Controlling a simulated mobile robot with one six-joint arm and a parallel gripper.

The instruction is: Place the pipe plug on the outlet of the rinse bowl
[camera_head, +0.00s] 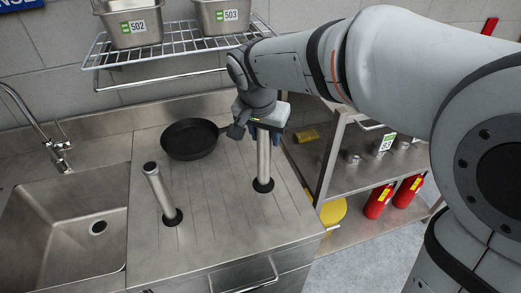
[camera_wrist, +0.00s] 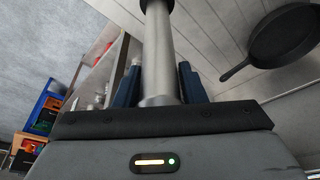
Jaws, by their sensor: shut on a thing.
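My gripper (camera_head: 264,127) is shut on the upper end of a steel pipe plug (camera_head: 263,158) with a dark base ring. This plug is upright over the right part of the drainboard; I cannot tell whether its base touches the surface. In the wrist view, the blue fingers of my gripper (camera_wrist: 159,80) flank the steel pipe (camera_wrist: 158,48). A second, similar pipe (camera_head: 159,191) stands on the drainboard further left and looks tilted. The rinse bowl (camera_head: 55,245) is the sink at the left, and its dark round outlet (camera_head: 98,227) is uncovered.
A black pan (camera_head: 190,139) lies on the drainboard (camera_head: 215,235) behind the second pipe; it also shows in the wrist view (camera_wrist: 285,35). A tap (camera_head: 58,146) stands behind the bowl. A wire shelf (camera_head: 170,42) with steel containers hangs above. Shelving with red extinguishers (camera_head: 378,201) is at right.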

